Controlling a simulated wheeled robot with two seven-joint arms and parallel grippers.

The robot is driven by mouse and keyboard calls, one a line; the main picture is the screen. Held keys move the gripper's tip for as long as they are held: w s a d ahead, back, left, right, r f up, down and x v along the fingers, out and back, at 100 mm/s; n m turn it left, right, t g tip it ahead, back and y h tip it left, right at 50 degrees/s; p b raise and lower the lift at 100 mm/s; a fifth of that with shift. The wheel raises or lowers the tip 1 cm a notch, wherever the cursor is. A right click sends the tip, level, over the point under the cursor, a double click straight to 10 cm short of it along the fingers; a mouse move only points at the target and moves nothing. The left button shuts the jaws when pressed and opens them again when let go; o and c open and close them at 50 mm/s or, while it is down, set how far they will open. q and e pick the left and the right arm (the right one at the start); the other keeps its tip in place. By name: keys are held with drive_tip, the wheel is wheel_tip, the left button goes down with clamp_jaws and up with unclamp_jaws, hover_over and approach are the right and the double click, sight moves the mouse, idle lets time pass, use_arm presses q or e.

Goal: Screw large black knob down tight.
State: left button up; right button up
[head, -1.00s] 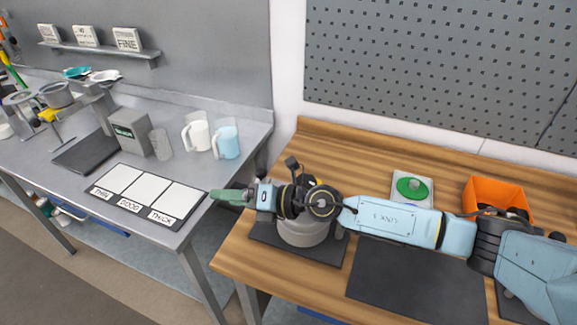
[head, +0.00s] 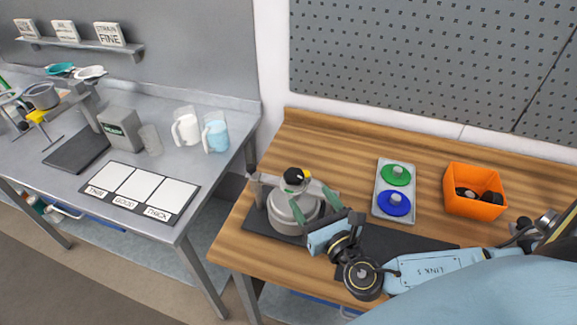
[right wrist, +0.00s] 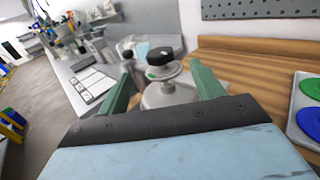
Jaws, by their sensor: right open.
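In the right wrist view the knob (right wrist: 161,55) sits above a round metal plate with a small green spot, over the drum (right wrist: 168,95). My right gripper (head: 312,197) is open, its green fingers pointing at the drum from the right front. In the right wrist view the fingers (right wrist: 162,68) stand on either side of the knob, apart from it. I cannot tell how tight the knob is. My left gripper is out of view.
A grey tray (head: 381,178) holds a green disc (head: 396,174) and a blue disc (head: 394,203). An orange bin (head: 470,207) with dark parts stands to its right. A grey bench at left holds cups and a label card (head: 140,190). The wooden back strip is clear.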

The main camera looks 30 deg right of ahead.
sight(290, 168)
drive_tip(key=w, duration=0.4)
drive_tip(key=w+p, duration=0.1)
drive_tip(key=w, duration=0.2)
drive_tip(key=w+d, duration=0.1)
drive_tip(key=w, duration=0.3)
drive_tip(key=shift+w, duration=0.3)
drive_tip(key=shift+c, duration=0.2)
drive_tip(key=c, duration=1)
